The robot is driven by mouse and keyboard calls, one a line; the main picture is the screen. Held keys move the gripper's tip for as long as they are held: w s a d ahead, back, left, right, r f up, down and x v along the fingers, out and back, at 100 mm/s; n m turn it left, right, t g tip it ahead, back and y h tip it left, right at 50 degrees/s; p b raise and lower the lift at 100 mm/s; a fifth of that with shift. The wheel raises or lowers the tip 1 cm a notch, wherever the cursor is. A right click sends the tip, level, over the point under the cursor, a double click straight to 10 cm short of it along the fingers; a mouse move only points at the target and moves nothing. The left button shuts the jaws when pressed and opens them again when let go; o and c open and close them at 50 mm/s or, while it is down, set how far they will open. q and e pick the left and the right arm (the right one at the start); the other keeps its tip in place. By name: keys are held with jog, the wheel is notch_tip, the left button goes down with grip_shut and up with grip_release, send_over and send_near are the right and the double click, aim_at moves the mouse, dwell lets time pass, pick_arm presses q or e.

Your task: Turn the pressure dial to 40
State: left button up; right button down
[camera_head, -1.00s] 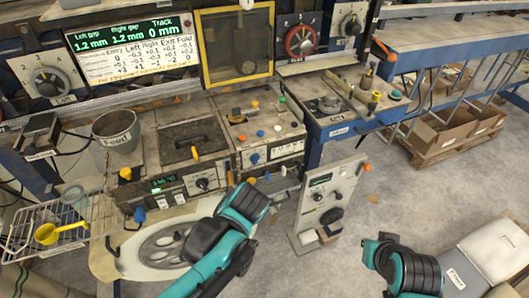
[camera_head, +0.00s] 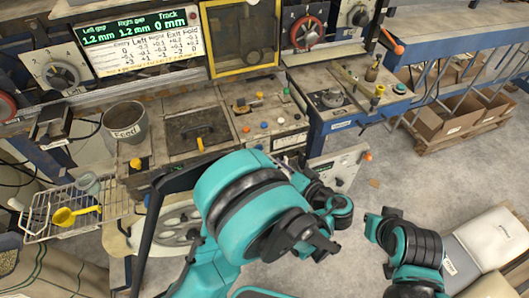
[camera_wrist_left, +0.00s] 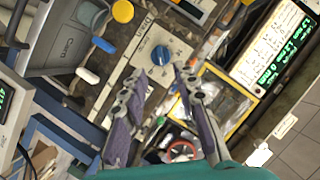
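In the left wrist view, a blue dial (camera_wrist_left: 160,55) sits on a pale, marked plate (camera_wrist_left: 150,72). I cannot read its setting, nor tell for sure that it is the pressure dial. My left gripper (camera_wrist_left: 158,72) is open, with its two grey-purple fingers apart and the dial between and beyond the tips. No contact is clear. In the head view my left gripper (camera_head: 330,208) is beside the front of the workbench, and the arm covers part of the standing control panel (camera_head: 343,163). My right gripper (camera_head: 380,224) is low at right; its fingers are unclear.
A display board (camera_head: 140,38) and a yellow-framed window (camera_head: 207,45) stand behind the bench. A feed bucket (camera_head: 125,122) and a wire rack (camera_head: 40,215) with a yellow scoop (camera_head: 75,215) are at left. Open floor (camera_head: 420,180) lies at right.

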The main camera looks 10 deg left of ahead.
pick_arm(q)
jog(key=x, duration=0.6)
jog(key=shift+a+b, duration=0.25)
jog(key=shift+b, duration=0.2)
grip_shut()
